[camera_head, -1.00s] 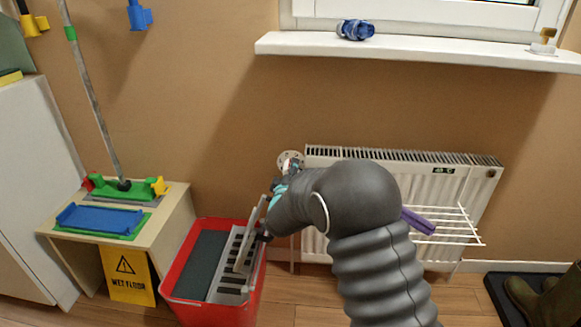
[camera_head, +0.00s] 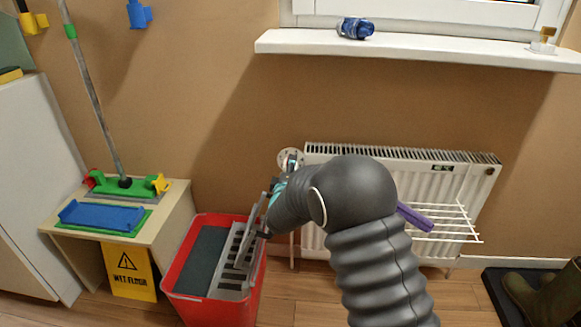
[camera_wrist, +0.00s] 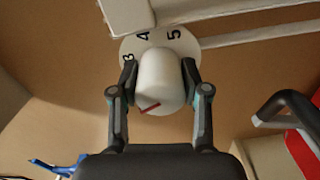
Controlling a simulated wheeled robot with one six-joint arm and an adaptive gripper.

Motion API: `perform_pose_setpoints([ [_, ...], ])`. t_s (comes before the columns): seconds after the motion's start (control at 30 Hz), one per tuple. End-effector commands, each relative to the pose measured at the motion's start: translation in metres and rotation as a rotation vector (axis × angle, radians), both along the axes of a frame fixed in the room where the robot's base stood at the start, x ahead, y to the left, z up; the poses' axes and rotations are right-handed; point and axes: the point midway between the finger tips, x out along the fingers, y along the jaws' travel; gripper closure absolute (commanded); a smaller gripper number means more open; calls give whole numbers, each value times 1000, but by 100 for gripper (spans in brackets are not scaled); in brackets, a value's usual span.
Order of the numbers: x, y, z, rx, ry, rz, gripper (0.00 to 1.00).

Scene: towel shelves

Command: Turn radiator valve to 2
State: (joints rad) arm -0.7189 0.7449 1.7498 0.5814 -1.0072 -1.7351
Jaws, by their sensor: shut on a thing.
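The radiator valve is a white knob (camera_wrist: 160,80) in the middle of the wrist view. Behind it is a round white dial plate (camera_wrist: 186,44) with black 3, 4 and 5 showing along its upper part; the other marks are hidden. A short red line lies slantwise on the knob's near end, on the side away from those numbers. My gripper (camera_wrist: 158,76) is shut on the knob, one finger on each side. In the head view the dial plate (camera_head: 287,154) shows at the radiator's upper left corner, and my arm hides most of the knob.
The white radiator (camera_head: 470,187) carries a wire drying rack (camera_head: 460,222) with a purple cloth (camera_head: 414,217). A red mop bucket (camera_head: 180,272) with a grey wringer stands close below my gripper. A windowsill (camera_head: 420,52) is above. A low wooden stand (camera_head: 178,212) is at left.

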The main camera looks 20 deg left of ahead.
Motion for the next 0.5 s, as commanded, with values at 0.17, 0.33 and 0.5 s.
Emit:
perform_pose_setpoints([
  [0.17,0,-1,2,3,-2,-2,28],
  [0.33,0,0,1,2,-1,-1,28],
  [0.5,-2,-1,1,2,0,0,28],
])
